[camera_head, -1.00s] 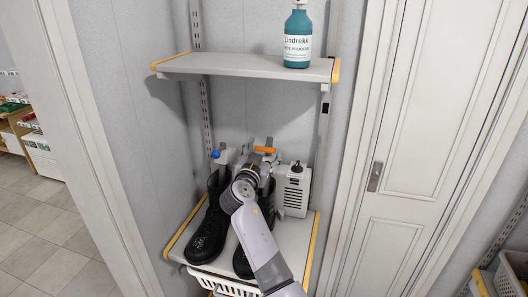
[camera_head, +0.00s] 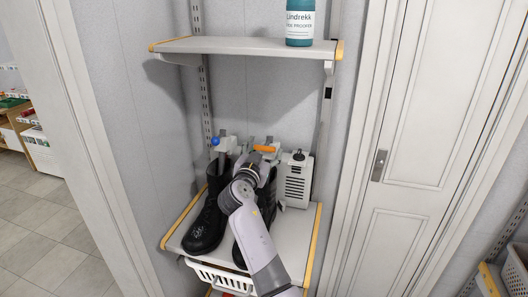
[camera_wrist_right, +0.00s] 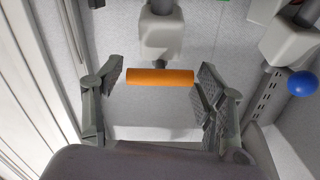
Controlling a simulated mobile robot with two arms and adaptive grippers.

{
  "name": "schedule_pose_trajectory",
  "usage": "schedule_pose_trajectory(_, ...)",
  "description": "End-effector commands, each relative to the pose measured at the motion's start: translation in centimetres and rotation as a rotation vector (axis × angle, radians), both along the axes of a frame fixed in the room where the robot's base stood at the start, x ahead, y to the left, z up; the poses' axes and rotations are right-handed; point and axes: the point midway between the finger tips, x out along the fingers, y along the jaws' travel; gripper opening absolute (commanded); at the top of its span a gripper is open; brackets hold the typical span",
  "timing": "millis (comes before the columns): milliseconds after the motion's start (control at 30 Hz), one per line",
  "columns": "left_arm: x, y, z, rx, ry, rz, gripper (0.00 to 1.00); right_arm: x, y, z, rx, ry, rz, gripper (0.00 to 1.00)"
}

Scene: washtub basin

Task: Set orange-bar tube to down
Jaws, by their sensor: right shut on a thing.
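The orange bar (camera_head: 266,149) sits on a pale grey tube end (camera_wrist_right: 160,30) behind the two black boots. In the right wrist view the orange bar (camera_wrist_right: 160,77) lies crosswise between the fingers of my right gripper (camera_wrist_right: 160,82). In the head view my right gripper (camera_head: 262,160) reaches up to the bar from the front, and my arm hides part of the right boot (camera_head: 267,195). The tube below the bar is mostly hidden. My left gripper is not in view.
A second tube end with a blue ball (camera_head: 215,141) stands to the left, above the left boot (camera_head: 212,205). A white vented box (camera_head: 297,180) stands at right on the lower shelf (camera_head: 297,230). The upper shelf (camera_head: 240,45) holds a teal bottle (camera_head: 300,25).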

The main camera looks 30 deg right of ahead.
Motion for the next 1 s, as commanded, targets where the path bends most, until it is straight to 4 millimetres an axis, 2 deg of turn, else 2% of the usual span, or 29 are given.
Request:
schedule_pose_trajectory(33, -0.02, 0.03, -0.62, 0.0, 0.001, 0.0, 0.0, -0.15, -0.1, -0.65, -0.001, 0.004, -0.005, 0.15)
schedule_pose_trajectory(333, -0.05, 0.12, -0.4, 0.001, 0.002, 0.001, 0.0, -0.18, -0.11, -0.39, -0.002, 0.006, -0.006, 0.15)
schedule_pose_trajectory(367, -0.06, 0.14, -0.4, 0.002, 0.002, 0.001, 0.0, -0.18, -0.11, -0.39, -0.002, 0.006, -0.006, 0.66)
schedule_pose_trajectory(500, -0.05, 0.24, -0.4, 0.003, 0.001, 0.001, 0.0, -0.16, -0.07, -0.37, -0.002, 0.005, -0.005, 0.76)
schedule_pose_trajectory(600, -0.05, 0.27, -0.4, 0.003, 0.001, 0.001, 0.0, -0.13, -0.04, -0.35, -0.001, 0.004, -0.003, 0.81)
schedule_pose_trajectory(867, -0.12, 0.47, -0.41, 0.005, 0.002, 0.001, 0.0, -0.11, 0.05, -0.33, 0.0, 0.002, -0.001, 0.81)
schedule_pose_trajectory(1000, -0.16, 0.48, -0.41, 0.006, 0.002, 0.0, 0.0, -0.68, 0.84, -0.37, 0.001, 0.002, 0.0, 0.81)
